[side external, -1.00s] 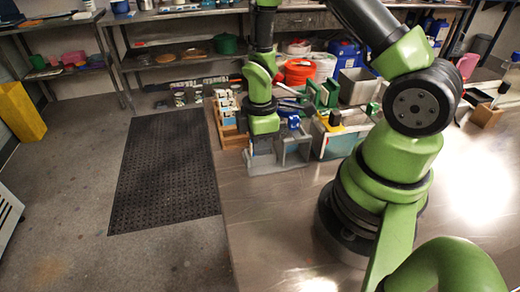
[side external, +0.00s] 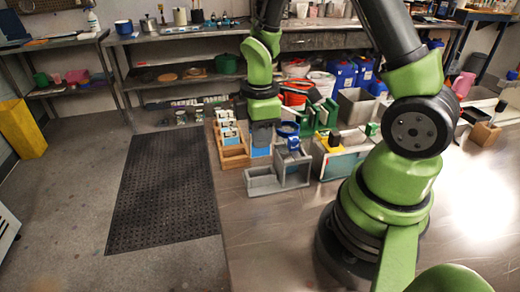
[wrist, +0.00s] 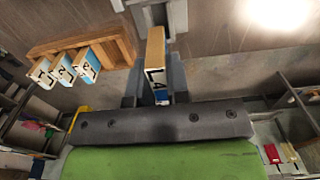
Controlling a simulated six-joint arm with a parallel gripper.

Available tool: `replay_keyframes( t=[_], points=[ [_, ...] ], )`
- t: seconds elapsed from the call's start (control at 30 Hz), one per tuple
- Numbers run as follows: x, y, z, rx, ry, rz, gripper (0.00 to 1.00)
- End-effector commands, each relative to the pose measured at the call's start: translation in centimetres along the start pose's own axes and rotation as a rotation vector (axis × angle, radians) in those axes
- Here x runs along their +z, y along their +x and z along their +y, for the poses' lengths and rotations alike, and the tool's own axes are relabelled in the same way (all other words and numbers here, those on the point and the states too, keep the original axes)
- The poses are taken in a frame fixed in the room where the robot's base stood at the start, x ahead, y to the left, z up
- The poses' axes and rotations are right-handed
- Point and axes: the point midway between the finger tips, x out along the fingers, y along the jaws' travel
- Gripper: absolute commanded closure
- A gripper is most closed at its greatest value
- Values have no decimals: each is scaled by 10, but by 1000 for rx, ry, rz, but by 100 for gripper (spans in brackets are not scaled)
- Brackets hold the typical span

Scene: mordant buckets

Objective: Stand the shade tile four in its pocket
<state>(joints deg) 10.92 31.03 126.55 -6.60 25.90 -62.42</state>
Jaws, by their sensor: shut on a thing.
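My gripper (side external: 262,134) is shut on shade tile four (wrist: 156,62), which has a pale wood-coloured edge, a white face marked 4 and a blue part. In the side view the tile's blue face (side external: 260,151) hangs below the fingers, just behind the grey divided holder and right of the wooden rack (side external: 234,160). The rack also shows in the wrist view (wrist: 118,42), left of the held tile. It holds three tiles marked 1, 2 and 3 (wrist: 62,68). Its near end looks empty in the side view. The tile appears apart from the rack.
The grey holder (side external: 262,184) stands in front of my gripper. Right of it are a blue ring-topped item (side external: 289,133), green pieces (side external: 326,115) and a box with a yellow part (side external: 331,146). The steel table's front (side external: 280,235) is clear.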

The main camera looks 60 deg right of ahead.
Motion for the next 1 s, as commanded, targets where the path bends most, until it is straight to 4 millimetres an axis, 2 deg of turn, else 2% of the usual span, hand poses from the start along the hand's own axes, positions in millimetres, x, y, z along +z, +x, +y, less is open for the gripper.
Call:
replay_keyframes(
  t=[0.03, 0.17, 0.5, 0.67, 0.77, 1.0],
  points=[
    [-1, -8, 1, 5, 0, 3, 100],
    [-4, -19, 6, 3, 0, 2, 100],
    [-33, -23, 67, 1, -1, -1, 100],
    [-41, -24, 85, 0, 0, -2, 100],
    [-42, -15, 89, -4, -1, -4, 100],
    [-42, 27, 90, -4, 0, -4, 100]
  ],
)
